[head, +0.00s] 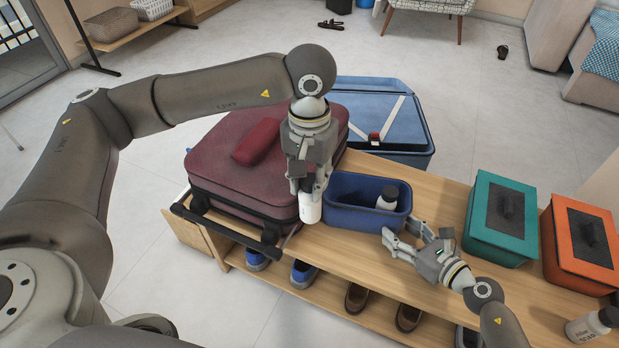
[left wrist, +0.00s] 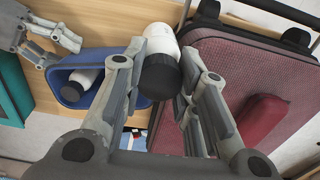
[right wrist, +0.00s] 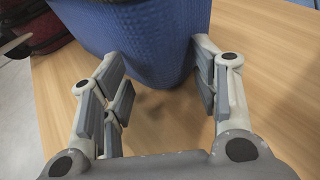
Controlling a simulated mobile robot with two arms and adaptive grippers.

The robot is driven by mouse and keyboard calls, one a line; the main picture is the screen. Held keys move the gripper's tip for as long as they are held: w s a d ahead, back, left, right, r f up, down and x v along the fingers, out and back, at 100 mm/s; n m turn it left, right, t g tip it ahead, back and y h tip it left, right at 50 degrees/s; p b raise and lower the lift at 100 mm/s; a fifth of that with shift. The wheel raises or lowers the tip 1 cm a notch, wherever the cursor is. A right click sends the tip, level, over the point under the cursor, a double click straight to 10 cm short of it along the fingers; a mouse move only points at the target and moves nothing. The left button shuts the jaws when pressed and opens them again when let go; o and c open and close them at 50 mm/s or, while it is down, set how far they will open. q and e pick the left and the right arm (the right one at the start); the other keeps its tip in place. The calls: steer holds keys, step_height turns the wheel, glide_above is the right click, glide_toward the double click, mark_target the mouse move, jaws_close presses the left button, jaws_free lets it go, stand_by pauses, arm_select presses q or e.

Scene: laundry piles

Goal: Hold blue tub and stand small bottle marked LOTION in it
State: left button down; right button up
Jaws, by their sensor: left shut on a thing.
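The blue tub (head: 350,218) sits on the wooden bench top, and its textured wall fills the top of the right wrist view (right wrist: 150,40). A white bottle with a black cap (head: 387,199) is inside it, at its right end. My left gripper (head: 312,190) is shut on another white bottle (head: 309,209) with a dark cap (left wrist: 160,77), just left of the tub. I cannot read either bottle's label. My right gripper (head: 402,237) is open at the tub's near right corner, its fingers apart with part of the tub wall between or just beyond them.
A maroon suitcase (head: 225,150) with a red pouch (head: 257,142) lies left of the tub. A blue case (head: 400,110) stands behind. A teal box (head: 500,215), an orange box (head: 585,240) and another bottle (head: 592,326) are at right. Shoes (head: 356,297) sit below.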

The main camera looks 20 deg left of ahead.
steer(key=c, duration=0.5)
steer(key=shift+c, duration=0.2)
